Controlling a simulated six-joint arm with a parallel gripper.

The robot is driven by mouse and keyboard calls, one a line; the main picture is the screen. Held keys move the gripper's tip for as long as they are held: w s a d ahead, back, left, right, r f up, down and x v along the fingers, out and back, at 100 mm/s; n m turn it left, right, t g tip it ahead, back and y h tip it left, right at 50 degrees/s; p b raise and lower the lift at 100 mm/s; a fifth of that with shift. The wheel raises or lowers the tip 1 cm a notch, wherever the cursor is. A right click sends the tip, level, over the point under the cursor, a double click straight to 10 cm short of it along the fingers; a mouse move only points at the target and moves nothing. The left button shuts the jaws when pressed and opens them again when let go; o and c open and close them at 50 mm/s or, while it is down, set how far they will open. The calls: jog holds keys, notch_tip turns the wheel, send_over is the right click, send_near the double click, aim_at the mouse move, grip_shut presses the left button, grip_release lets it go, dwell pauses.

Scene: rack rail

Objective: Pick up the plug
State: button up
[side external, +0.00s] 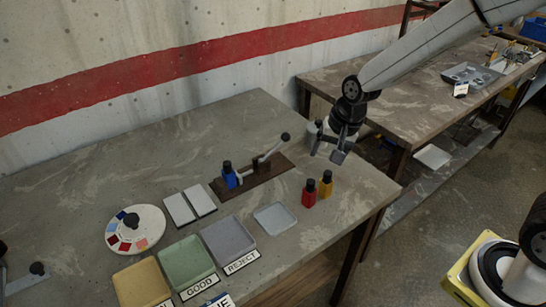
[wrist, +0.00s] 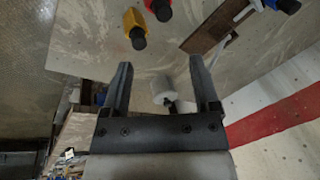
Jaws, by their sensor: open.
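No single thing is clearly marked as the plug; several coloured pieces with black tops could be it. A red one (side external: 309,195) and a yellow one (side external: 325,186) stand side by side near the table's right edge. A blue one (side external: 229,178) stands at the left end of a dark brown board (side external: 262,178). My gripper (side external: 330,151) is open and empty, above the table behind the red and yellow pieces. In the wrist view my fingers (wrist: 161,65) are apart, with the yellow piece (wrist: 133,20) and red piece (wrist: 160,8) beyond them.
A pale cylinder (side external: 313,131) stands near my gripper. A lever (side external: 274,147) rises from the board. The table's back is clear.

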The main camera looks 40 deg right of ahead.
jog(key=w+a+m+y, duration=0.1)
jog(key=w+a+m, duration=0.4)
jog(key=w+m, duration=0.3)
jog(key=m+y, duration=0.2)
jog(key=m, duration=0.6)
send_near(227, 163)
notch_tip(227, 163, down, 2)
jog(key=shift+w+a+x, duration=0.15)
jog(key=shift+x, duration=1.9)
jog(key=shift+w+a+x, duration=0.1)
jog(key=shift+a+x, duration=0.05)
jog(key=shift+x, duration=1.95)
jog(key=shift+r, duration=0.2)
grip_shut()
